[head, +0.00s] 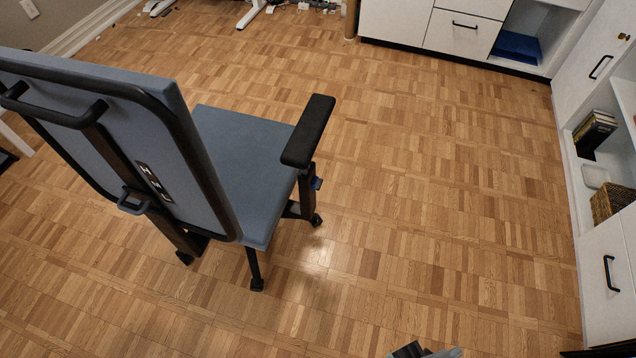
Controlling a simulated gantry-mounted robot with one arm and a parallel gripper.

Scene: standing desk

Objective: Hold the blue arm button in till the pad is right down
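A blue-grey office chair (238,165) stands at the left of the head view, its back toward me. Its black arm pad (309,130) is on the right side of the seat, held above the seat on a black post (305,190). A small blue button (317,184) sticks out on the outer side of the post, below the pad. Part of my gripper (425,351) shows at the bottom edge, well apart from the chair. Most of it is cut off, so its fingers cannot be made out. The chair's other arm is hidden behind the backrest.
Open parquet floor (430,190) lies to the right of the chair. White cabinets (455,32) stand at the back, and white shelves (606,270) with books (594,133) and a wicker basket (610,203) line the right side. Desk feet (250,14) show at the top.

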